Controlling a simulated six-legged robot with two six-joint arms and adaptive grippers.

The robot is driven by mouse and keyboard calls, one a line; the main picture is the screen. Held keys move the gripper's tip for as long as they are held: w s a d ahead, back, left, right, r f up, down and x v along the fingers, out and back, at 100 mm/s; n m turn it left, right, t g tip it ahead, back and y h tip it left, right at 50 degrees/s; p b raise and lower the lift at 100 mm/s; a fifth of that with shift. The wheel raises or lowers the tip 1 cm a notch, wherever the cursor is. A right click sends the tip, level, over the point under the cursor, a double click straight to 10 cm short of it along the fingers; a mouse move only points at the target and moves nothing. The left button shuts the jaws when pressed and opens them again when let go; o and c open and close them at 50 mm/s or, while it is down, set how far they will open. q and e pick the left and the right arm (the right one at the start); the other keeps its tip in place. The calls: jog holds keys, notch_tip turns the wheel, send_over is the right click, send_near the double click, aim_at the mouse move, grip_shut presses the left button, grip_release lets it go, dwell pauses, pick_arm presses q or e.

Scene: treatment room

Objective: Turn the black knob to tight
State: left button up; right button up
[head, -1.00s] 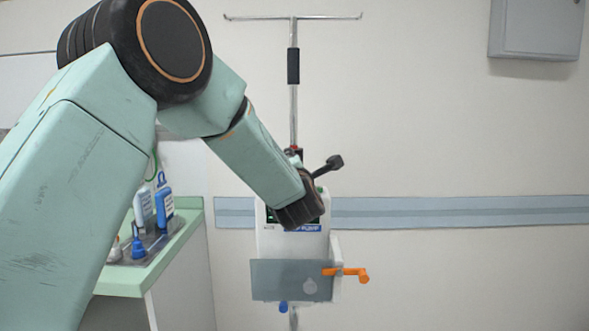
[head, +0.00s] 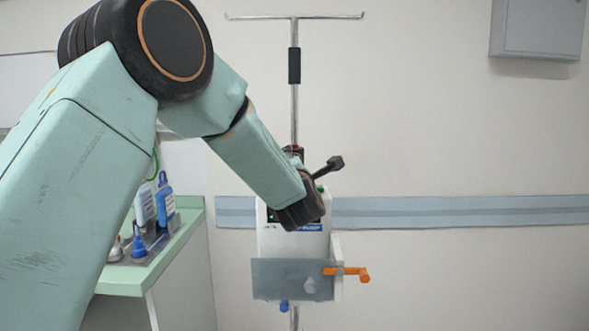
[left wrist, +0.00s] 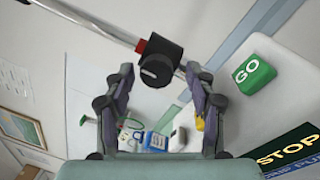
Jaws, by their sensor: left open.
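The black knob (left wrist: 160,66) shows in the left wrist view, with a pale mark on its face and a red part (left wrist: 141,46) beside it on the metal pole. My left gripper (left wrist: 158,72) is open. Its two fingers point toward the knob, one on each side, with clear gaps between them and the knob. I cannot tell whether the fingertips reach as far as the knob. In the head view my arm hides the fingers and most of the knob's area. My right gripper is not in view.
A white pump (head: 268,240) hangs on the pole (head: 294,110), with a grey panel (head: 275,280) and an orange lever (head: 347,272). Its green GO button (left wrist: 254,74) and STOP label (left wrist: 286,147) are close on the right. A green-topped counter (head: 150,277) holds bottles at left.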

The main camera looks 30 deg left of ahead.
pick_arm(q)
jog(key=v, duration=1.2)
dwell(0.4)
